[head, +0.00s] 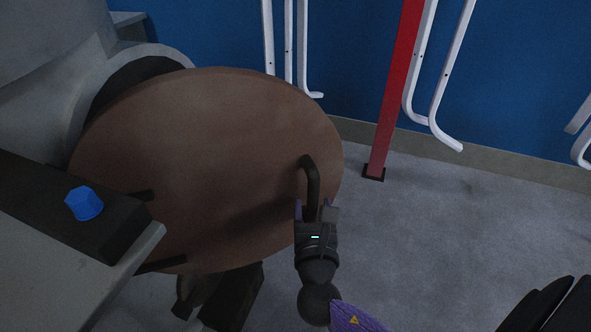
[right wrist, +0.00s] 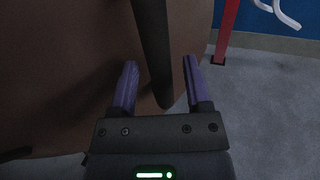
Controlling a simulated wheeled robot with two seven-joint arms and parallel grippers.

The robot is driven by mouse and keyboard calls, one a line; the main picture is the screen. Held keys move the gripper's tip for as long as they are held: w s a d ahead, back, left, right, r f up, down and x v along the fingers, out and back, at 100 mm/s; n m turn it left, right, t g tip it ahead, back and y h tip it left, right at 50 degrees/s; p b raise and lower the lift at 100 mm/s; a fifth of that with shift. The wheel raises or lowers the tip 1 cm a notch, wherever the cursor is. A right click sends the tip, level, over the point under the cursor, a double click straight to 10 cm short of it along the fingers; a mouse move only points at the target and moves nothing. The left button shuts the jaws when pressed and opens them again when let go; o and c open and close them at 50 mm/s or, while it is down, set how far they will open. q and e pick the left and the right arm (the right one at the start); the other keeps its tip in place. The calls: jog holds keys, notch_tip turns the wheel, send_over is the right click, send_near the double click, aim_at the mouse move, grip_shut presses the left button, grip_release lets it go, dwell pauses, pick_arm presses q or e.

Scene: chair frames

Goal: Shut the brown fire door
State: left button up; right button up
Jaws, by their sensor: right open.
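The brown fire door (head: 205,150) is a round disc, hinged on its left side to a grey cylindrical body, and it stands swung open. A dark curved handle (head: 313,180) sits near its right edge. My right gripper (head: 316,207) is at the lower end of the handle. In the right wrist view the handle (right wrist: 153,50) runs down between the two purple open fingers (right wrist: 158,88), with gaps on both sides. The door (right wrist: 60,70) fills the left of that view. I cannot tell if a finger touches the door. My left gripper is not in view.
A red post (head: 390,100) stands on the grey floor (head: 450,220) to the right of the door. White bent tubes (head: 440,90) hang along the blue wall (head: 530,80). A blue knob (head: 84,203) sits on a dark block at left.

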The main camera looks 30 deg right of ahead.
jog(key=shift+w+d, duration=0.35)
jog(key=shift+w, duration=0.25)
jog(key=shift+s, duration=0.1)
grip_shut()
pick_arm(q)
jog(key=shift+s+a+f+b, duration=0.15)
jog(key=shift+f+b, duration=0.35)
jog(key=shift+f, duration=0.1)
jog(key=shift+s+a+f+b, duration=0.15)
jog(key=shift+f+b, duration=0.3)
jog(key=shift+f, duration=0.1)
pick_arm(e)
jog(key=w, duration=0.3)
jog(key=w+d, duration=0.1)
jog(key=w, duration=0.3)
jog(key=w+d, duration=0.1)
jog(key=w, duration=0.2)
jog(key=shift+w, duration=0.35)
